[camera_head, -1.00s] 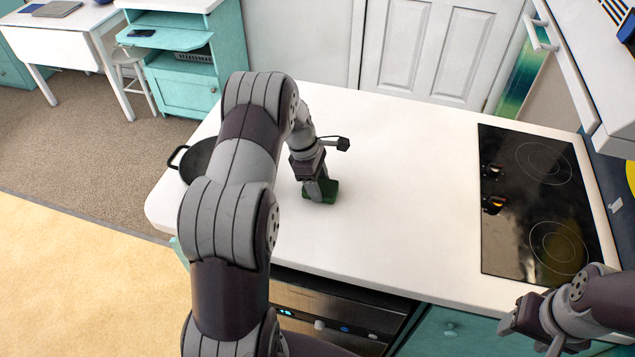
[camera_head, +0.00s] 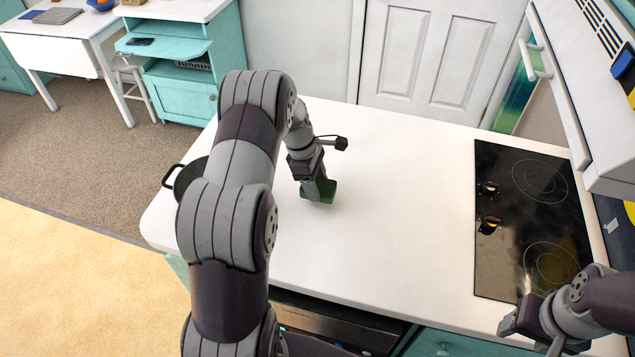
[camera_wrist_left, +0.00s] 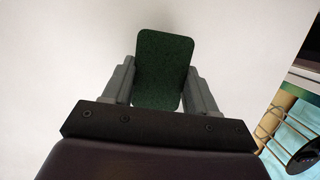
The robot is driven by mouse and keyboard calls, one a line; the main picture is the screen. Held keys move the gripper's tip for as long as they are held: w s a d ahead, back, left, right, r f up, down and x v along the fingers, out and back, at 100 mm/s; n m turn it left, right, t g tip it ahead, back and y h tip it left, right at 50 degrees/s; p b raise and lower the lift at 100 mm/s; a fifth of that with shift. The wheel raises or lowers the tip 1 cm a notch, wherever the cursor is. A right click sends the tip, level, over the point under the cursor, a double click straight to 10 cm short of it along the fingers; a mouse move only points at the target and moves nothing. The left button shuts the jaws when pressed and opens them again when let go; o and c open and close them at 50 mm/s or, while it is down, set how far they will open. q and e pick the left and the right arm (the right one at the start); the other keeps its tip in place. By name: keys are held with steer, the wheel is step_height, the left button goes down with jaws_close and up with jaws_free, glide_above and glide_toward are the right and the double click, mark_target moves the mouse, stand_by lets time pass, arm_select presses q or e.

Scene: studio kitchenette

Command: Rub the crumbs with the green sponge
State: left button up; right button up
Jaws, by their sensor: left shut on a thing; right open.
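The green sponge (camera_head: 328,192) is at the white counter, held in my left gripper (camera_head: 317,190). In the left wrist view the dark green sponge (camera_wrist_left: 163,66) sits between the two grey fingers of my left gripper (camera_wrist_left: 160,85), which are shut on it. I cannot tell whether the sponge touches the counter or is just above it. My right gripper (camera_head: 528,335) is at the lower right, in front of the counter edge, open and empty. I see no crumbs in either view; my left arm hides part of the counter.
The white counter (camera_head: 400,200) is clear between the sponge and the black cooktop (camera_head: 530,215) on the right. A black pan (camera_head: 186,178) is partly hidden behind my left arm at the counter's left end. A white hood or cabinet (camera_head: 580,90) overhangs at the right.

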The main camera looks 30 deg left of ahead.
arm_select(q)
step_height(320, 180, up, 3)
steer(key=p, duration=0.2)
steer(key=shift+w+r+p, duration=0.1)
steer(key=shift+r+p, duration=0.1)
steer(key=shift+p, duration=0.1)
steer(key=shift+r+p, duration=0.35)
steer(key=shift+r, duration=0.1)
